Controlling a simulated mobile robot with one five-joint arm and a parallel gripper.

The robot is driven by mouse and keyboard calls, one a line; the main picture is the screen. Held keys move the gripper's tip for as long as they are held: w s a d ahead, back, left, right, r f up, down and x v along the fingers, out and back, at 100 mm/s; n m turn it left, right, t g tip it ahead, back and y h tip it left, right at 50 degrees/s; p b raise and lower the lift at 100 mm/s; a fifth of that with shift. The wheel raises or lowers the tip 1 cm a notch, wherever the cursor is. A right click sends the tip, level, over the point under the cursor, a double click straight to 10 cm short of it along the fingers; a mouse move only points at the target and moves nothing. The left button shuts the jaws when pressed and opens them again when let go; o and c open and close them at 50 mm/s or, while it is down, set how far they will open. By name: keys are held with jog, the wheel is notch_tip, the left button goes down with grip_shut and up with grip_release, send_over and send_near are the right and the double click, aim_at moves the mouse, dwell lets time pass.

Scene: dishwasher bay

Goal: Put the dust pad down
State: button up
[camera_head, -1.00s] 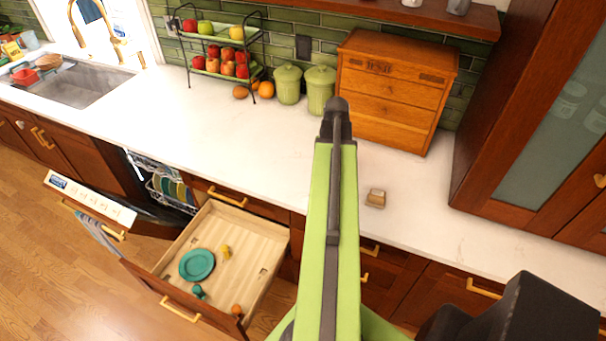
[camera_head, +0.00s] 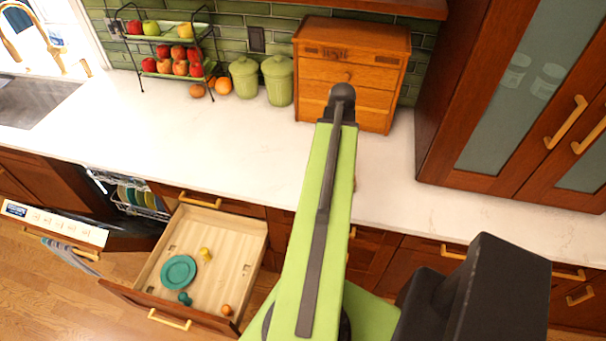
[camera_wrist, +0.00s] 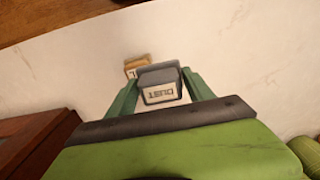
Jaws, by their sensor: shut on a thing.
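The dust pad (camera_wrist: 163,95) is a small grey block with a pale face lettered "DUST". In the wrist view it sits between the two green fingers of my gripper (camera_wrist: 160,84), which is shut on it. The pad is over the white counter (camera_wrist: 235,65); I cannot tell whether it touches the surface. A small tan block (camera_wrist: 136,64) with a letter on it lies on the counter just beyond the pad. In the head view my arm hides the gripper and pad.
A wooden drawer chest (camera_head: 355,65) and green canisters (camera_head: 279,82) stand at the back of the counter. A tall cabinet (camera_head: 440,95) bounds the right. An open drawer (camera_head: 225,245) holds a teal plate (camera_head: 179,272). The counter's left-middle stretch (camera_head: 200,135) is clear.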

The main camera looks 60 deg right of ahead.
jog(key=shift+s+r, duration=0.1)
jog(key=shift+s, duration=0.25)
jog(key=shift+w+f, duration=0.15)
jog(key=shift+f, duration=0.05)
jog(key=w+f+b, duration=0.2)
jog(key=w, duration=0.1)
jog(key=w+a+f+b, duration=0.1)
jog(key=w+f+b, duration=0.1)
jog(key=w, duration=0.2)
jog(key=w+a+f+b, duration=0.1)
jog(key=w+f+b, duration=0.1)
jog(key=w+b, duration=0.1)
jog(key=shift+w+a+f, duration=0.15)
jog(key=shift+w+f, duration=0.1)
jog(key=shift+f, duration=0.15)
jog(key=shift+w+a, duration=0.15)
jog(key=shift+w, duration=0.2)
notch_tip(320, 180, down, 4)
jog(key=b, duration=0.4)
jog(key=shift+f, duration=0.15)
jog(key=shift+r, duration=0.2)
jog(key=shift+f, duration=0.15)
jog(key=o, duration=1.5)
